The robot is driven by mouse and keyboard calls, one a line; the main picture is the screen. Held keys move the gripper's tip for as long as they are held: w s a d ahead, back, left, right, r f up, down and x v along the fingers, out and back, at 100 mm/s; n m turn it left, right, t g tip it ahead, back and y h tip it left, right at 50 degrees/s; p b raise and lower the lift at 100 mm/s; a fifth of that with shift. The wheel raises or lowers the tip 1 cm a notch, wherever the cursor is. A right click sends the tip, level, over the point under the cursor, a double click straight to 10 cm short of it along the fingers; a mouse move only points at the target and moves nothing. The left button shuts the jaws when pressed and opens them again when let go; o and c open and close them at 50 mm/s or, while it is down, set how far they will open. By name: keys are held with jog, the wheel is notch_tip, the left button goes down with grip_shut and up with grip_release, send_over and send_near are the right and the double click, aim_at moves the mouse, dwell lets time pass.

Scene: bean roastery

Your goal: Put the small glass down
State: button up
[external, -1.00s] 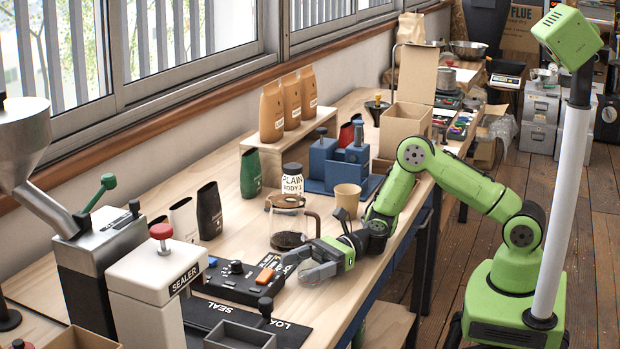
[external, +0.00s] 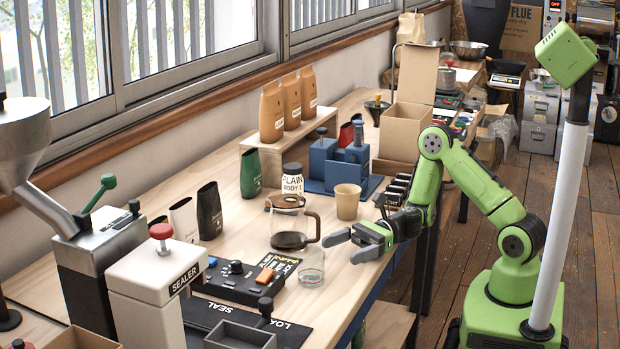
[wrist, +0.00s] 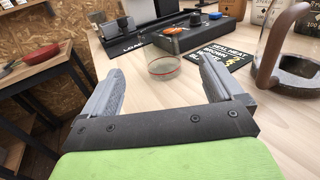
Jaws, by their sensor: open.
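The small glass (external: 311,268) stands upright on the wooden bench, clear-walled, between the black control box and the bench's front edge. It also shows in the wrist view (wrist: 163,68), with a red line around it, beyond the fingertips. My gripper (external: 345,245) is open and empty, low over the bench, to the right of the small glass and apart from it. In the wrist view both fingers (wrist: 160,74) are spread with a clear gap between them.
A glass carafe (external: 290,225) with dark coffee stands just behind the small glass, its handle near my gripper. A paper cup (external: 347,201) stands farther back. The control box (external: 248,282) with an orange switch lies left. Bare bench lies in front.

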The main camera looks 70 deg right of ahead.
jog(key=s+n+g, duration=0.1)
jog(key=n, duration=0.1)
jog(key=s+a+n+g, duration=0.1)
jog(key=n, duration=0.1)
jog(key=s+n+g, duration=0.1)
jog(key=n, duration=0.1)
jog(key=shift+s+a+r+h, duration=0.2)
jog(key=shift+s+a+h, duration=0.1)
jog(key=shift+a+h, duration=0.1)
jog(key=s+d+r+n+h, duration=0.3)
jog(key=s+d+n+h, duration=0.4)
jog(key=s+d+n, duration=0.2)
jog(key=s+d+r+n+h, duration=0.3)
jog(key=s+d+n+h, duration=0.5)
jog(key=d, duration=0.4)
jog(key=shift+s+d+n, duration=0.4)
jog(key=shift+s+n, duration=0.1)
jog(key=shift+s, duration=0.65)
jog(key=shift+r, duration=0.1)
notch_tip(320, 180, up, 15)
jog(key=p, duration=1.5)
jog(key=shift+r, duration=0.15)
